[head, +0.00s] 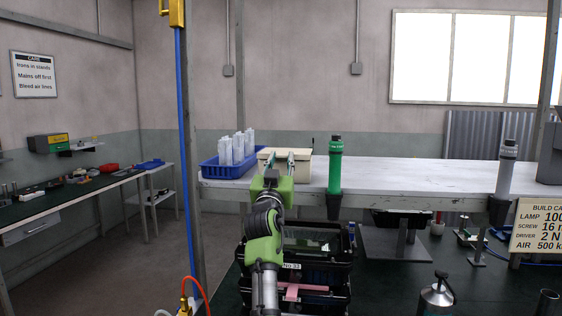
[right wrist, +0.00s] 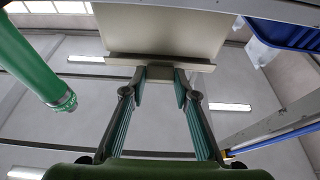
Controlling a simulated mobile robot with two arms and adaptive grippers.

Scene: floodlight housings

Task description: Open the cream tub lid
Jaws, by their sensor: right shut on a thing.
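The cream tub (head: 304,166) stands on the white shelf, partly hidden behind my right gripper (head: 278,160). In the right wrist view, which looks upside down, its plain wall (right wrist: 160,30) fills the top middle, and the lid's rim (right wrist: 160,62) runs across below it. My right gripper (right wrist: 160,84) is shut on a small part at the middle of that rim, seemingly the lid's front lip. The lid looks down on the tub; any small gap cannot be told. My left gripper is not in view.
A blue crate (head: 222,171) with white housings stands left of the tub. A green driver (head: 335,168) hangs upright at the shelf's front edge, right of it. Black bins (head: 290,266) stand below. The shelf (head: 420,172) is clear to the right. A blue hose (head: 183,130) hangs at left.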

